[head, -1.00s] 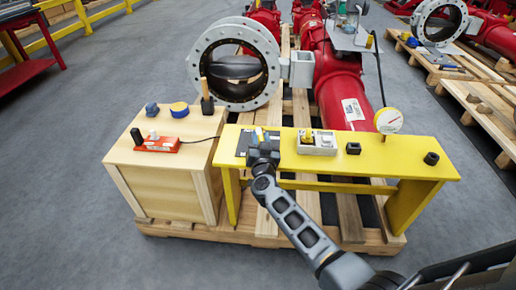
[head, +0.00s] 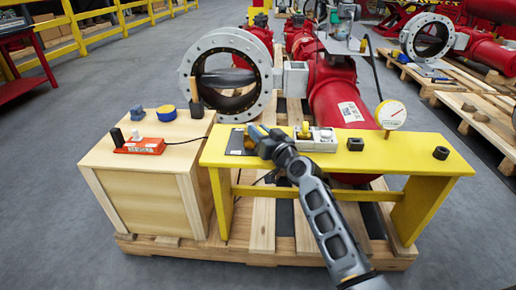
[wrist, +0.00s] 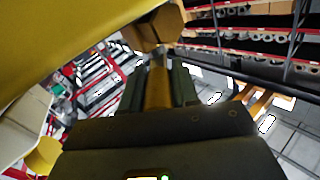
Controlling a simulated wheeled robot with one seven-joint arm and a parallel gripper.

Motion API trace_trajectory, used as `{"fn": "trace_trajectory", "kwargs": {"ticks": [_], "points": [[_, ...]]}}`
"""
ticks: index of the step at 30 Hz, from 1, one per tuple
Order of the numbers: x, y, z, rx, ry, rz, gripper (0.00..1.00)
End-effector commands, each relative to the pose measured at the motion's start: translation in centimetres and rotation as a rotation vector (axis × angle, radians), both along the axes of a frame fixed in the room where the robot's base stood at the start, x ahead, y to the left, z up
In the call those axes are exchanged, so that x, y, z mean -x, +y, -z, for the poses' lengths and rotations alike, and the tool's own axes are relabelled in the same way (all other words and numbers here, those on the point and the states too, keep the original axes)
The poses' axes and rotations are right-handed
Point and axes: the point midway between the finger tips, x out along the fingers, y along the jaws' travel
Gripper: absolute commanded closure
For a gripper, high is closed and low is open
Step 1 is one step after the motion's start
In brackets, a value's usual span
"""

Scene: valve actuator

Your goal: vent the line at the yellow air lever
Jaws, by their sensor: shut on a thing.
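The yellow air lever (wrist: 157,88) shows in the wrist view as a narrow yellow-brown bar running up to a brown block (wrist: 157,27). My gripper (wrist: 157,80) has its two dark fingers on either side of the bar and is shut on it. In the head view my gripper (head: 262,140) is at the left part of the yellow bench (head: 400,150), over a dark plate (head: 236,141). The lever cannot be made out clearly there, because my wrist and fingers cover that spot.
A grey-white box with a yellow knob (head: 318,141) and a black block (head: 355,144) sit right of my gripper. A pressure gauge (head: 391,114) stands behind the bench. A wooden crate (head: 140,190) with a red device (head: 140,146) and a mallet (head: 196,101) stands left.

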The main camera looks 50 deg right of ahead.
Motion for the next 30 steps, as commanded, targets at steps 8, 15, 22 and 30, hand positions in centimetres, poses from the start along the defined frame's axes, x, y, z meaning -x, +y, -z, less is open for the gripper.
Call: {"fn": "trace_trajectory", "kwargs": {"ticks": [8,15,22,30], "points": [[0.05,-0.65,0.11,0.006,-0.009,-0.093,1.0],[0.16,-0.85,-0.11,0.007,-0.007,-0.152,1.0],[0.35,-0.96,-0.29,0.007,-0.006,-0.18,1.0],[0.46,-0.97,-0.37,0.008,-0.005,-0.187,1.0]]}}
